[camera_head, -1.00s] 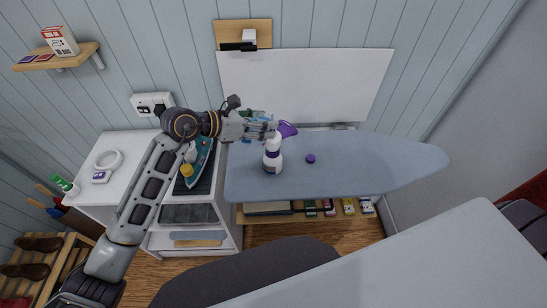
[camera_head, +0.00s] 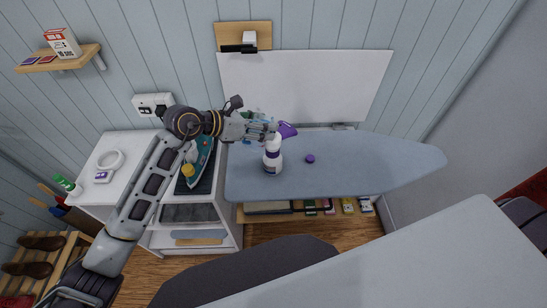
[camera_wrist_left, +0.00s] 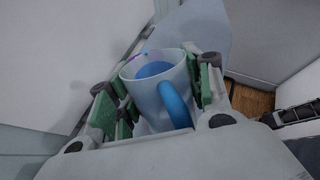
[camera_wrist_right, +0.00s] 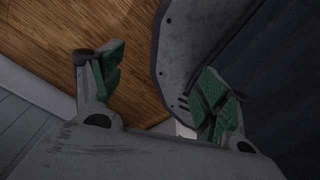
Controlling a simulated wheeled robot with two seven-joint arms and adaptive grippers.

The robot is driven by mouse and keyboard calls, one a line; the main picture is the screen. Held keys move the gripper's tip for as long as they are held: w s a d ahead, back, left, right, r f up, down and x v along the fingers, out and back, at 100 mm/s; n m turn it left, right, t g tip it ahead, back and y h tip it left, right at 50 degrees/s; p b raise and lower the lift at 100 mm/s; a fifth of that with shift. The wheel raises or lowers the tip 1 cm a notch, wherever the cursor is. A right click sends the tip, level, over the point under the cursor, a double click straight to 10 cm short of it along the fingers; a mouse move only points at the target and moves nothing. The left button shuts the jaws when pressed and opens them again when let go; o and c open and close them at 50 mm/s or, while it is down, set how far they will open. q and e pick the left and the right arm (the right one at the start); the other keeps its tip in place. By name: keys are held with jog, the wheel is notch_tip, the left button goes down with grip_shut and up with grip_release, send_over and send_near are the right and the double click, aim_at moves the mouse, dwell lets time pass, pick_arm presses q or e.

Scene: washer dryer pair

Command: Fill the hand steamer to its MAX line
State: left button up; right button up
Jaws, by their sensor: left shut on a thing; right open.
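The hand steamer (camera_head: 272,158) stands upright on the ironing board, white with a purple band. A purple part (camera_head: 287,130) shows just behind its top; I cannot tell whether they are joined. A small purple cap (camera_head: 311,159) lies to its right. My left gripper (camera_head: 264,132) is at the steamer's top, shut on a translucent jug with a blue handle. The left wrist view shows the jug (camera_wrist_left: 150,97) between the green pads, with blue inside. The gripper mostly hides the jug in the head view, and the MAX line is unreadable. My right gripper (camera_wrist_right: 160,78) is open and empty.
The ironing board (camera_head: 380,165) is clear to the right. An iron (camera_head: 200,160) rests on the white cabinet (camera_head: 125,150) at left. A white panel (camera_head: 305,85) stands behind the board. Boxes sit on a low shelf underneath. A pale surface (camera_head: 430,260) fills the lower right.

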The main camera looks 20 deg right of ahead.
pick_arm(q)
jog(key=shift+p, duration=0.45)
jog(key=shift+y, duration=0.3)
jog(key=shift+f, duration=0.1)
pick_arm(e)
jog(key=shift+r, duration=0.6)
jog(key=shift+d, duration=0.1)
jog(key=shift+d, duration=0.85)
